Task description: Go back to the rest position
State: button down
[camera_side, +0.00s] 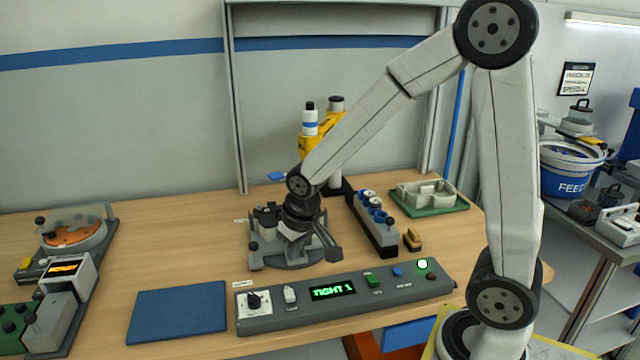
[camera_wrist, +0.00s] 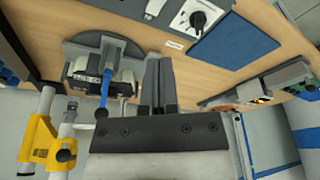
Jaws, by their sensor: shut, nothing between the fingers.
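My gripper (camera_wrist: 158,88) is shut and empty in the wrist view, its two dark fingers side by side. In the side view my gripper (camera_side: 333,250) is low over the wooden table, at the right part of a dark grey fixture (camera_side: 286,262) with a rounded base. I cannot tell whether the fingers touch the fixture. In the wrist view the fixture (camera_wrist: 78,50) lies just left of the fingers, with a blue-handled lever (camera_wrist: 103,95) on it. My arm hides part of the fixture in the side view.
A control panel (camera_side: 340,302) reading "TIGHT 1" with a lit green lamp lies in front. A blue mat (camera_side: 178,312) is to its left. A yellow stand (camera_side: 308,146) rises behind the fixture. A dark rack (camera_side: 372,226) and green tray (camera_side: 430,208) lie right. Left-centre table is clear.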

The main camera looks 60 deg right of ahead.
jog(key=s+a+f+n, duration=0.2)
jog(key=s+a, duration=0.1)
jog(key=s, duration=0.5)
jog(key=shift+s+f+y, duration=0.15)
jog(key=shift+f+y, duration=0.05)
jog(key=shift+y, duration=0.1)
dwell(1.1)
